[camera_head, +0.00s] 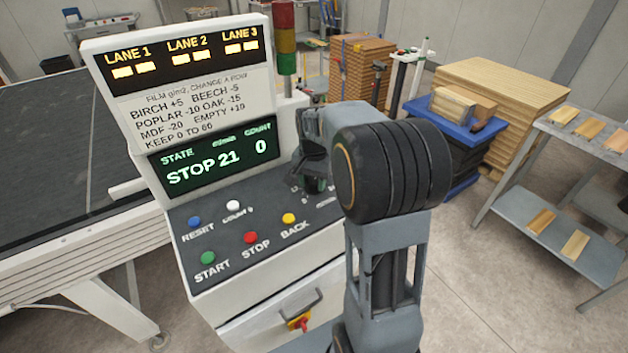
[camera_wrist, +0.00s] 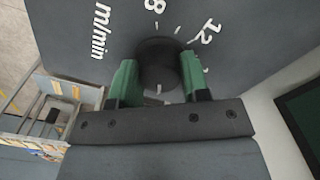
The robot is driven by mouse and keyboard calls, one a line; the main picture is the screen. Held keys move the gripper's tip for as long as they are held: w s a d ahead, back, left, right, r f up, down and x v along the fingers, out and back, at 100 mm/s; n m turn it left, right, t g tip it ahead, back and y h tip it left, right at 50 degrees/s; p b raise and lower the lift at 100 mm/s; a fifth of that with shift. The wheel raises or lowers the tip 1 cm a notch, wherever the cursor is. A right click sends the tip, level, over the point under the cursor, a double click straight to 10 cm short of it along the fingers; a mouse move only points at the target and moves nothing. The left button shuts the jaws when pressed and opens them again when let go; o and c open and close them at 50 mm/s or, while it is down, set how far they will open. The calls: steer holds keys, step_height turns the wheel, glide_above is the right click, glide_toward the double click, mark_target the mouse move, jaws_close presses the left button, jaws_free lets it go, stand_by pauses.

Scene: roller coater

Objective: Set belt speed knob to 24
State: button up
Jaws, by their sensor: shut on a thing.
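The belt speed knob (camera_wrist: 160,62) is a dark round knob on the grey panel, seen in the wrist view between the green fingers of my gripper (camera_wrist: 155,82). The fingers are shut on its sides. White marks "8", "12" and "m/min" show around it; the number its pointer faces cannot be read. In the head view my gripper (camera_head: 315,180) is at the right side of the panel, and my arm hides most of the knob. The display (camera_head: 215,160) reads STOP, 21 and 0.
The panel (camera_head: 225,275) carries blue (camera_head: 194,221), white (camera_head: 233,206), yellow (camera_head: 288,218), red (camera_head: 250,237) and green (camera_head: 208,258) buttons left of my gripper. A conveyor (camera_head: 50,140) stands at the left. A grey shelf (camera_head: 535,195) with wood samples stands at the right.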

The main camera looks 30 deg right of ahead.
mark_target(313, 180)
steer(key=m, duration=0.5)
steer(key=shift+m, duration=0.3)
steer(key=shift+r+m, duration=0.1)
steer(key=shift+m, duration=2.1)
steer(key=o, duration=0.9)
step_height(313, 180, up, 14)
steer(key=shift+f+b, duration=0.15)
steer(key=shift+b, duration=0.2)
